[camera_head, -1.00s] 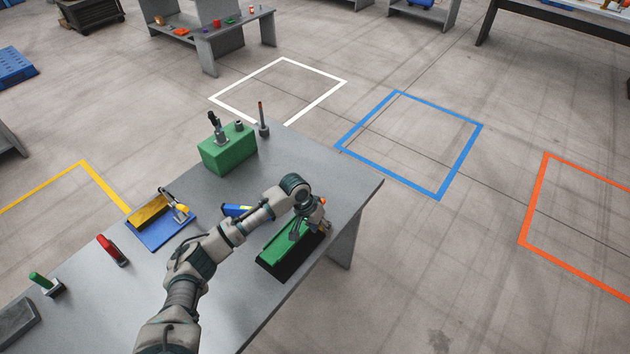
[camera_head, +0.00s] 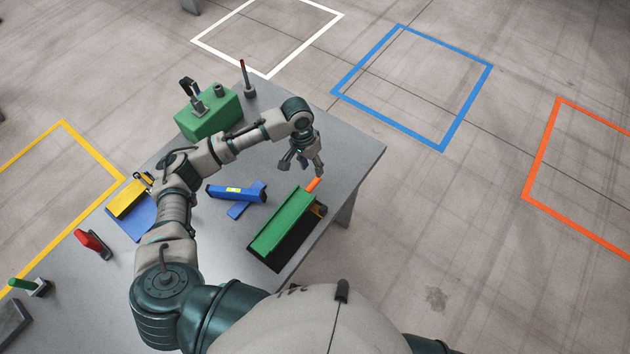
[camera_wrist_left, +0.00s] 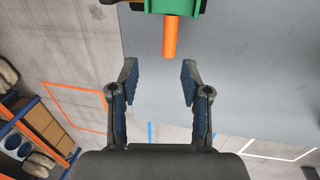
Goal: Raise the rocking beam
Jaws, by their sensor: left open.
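A long green beam (camera_head: 283,222) sits over a dark base near the front right edge of the grey table. An orange handle (camera_head: 313,184) sticks out from its far end. My left gripper (camera_head: 304,167) is open and empty just beyond the handle, with its fingers pointing down. In the left wrist view, the orange handle (camera_wrist_left: 170,38) is ahead of the open fingers (camera_wrist_left: 159,70), roughly in line with the gap and apart from them. Part of the green body shows at the top edge. My right gripper is not in view.
A blue tool (camera_head: 237,195) lies left of the beam on the table (camera_head: 215,245). A green block with fittings (camera_head: 208,118) and an upright post (camera_head: 246,80) stand at the back. A yellow and blue device (camera_head: 132,206) and a red-handled item (camera_head: 91,242) are at left.

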